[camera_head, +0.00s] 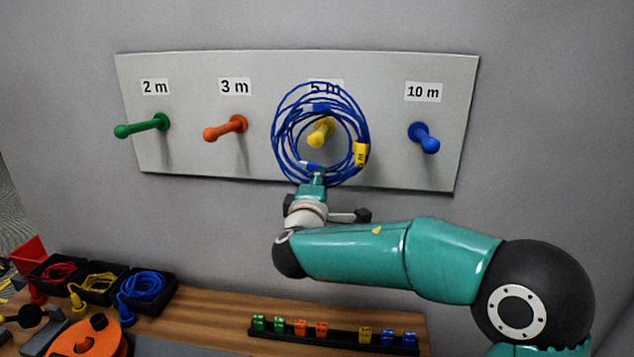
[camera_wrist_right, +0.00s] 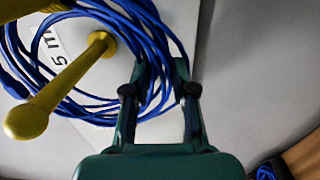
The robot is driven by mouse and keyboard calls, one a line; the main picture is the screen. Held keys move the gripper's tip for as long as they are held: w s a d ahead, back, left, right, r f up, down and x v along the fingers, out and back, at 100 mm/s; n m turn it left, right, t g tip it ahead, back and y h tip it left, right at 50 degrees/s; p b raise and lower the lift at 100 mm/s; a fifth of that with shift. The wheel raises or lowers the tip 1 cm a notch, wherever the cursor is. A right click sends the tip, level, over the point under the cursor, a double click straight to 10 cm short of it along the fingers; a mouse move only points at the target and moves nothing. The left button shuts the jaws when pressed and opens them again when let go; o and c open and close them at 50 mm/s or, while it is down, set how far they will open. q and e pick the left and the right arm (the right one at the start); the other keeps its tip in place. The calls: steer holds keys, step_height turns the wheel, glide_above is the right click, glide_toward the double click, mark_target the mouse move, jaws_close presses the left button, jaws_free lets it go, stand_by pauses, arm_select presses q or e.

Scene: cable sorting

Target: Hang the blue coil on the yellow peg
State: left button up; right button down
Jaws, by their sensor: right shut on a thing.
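The blue coil (camera_head: 279,140) hangs in front of the peg board under the partly covered 5 m label, with a yellow tag on its right side. My right gripper (camera_head: 313,181) is shut on the coil's bottom strands. In the right wrist view my right gripper (camera_wrist_right: 160,76) has the blue strands (camera_wrist_right: 92,12) between its fingers. The yellow peg (camera_head: 320,132) shows inside the coil's ring. In the right wrist view the yellow peg (camera_wrist_right: 62,84) crosses in front of the strands, so the ring is around it. The top strands look above the peg, apart from it. My left gripper is not in view.
The grey board (camera_head: 200,66) also bears a green peg (camera_head: 142,127), an orange peg (camera_head: 226,129) and a blue peg (camera_head: 424,138), all bare. Below, the wooden bench (camera_head: 210,312) holds black bins of cables, an orange reel (camera_head: 92,338) and a rack of coloured connectors (camera_head: 330,336).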

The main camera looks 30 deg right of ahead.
steer(key=shift+w+d+f+b, duration=0.45)
steer(key=shift+w+d+f, duration=0.2)
steer(key=shift+w+f, duration=0.15)
steer(key=shift+w+d+f+b, duration=0.45)
steer(key=shift+w+d+f, duration=0.25)
steer(key=shift+f, duration=0.15)
steer(key=c, duration=0.9)
jaws_free()
steer(key=shift+a, duration=0.1)
steer(key=shift+o, duration=0.2)
steer(key=v, duration=1.2)
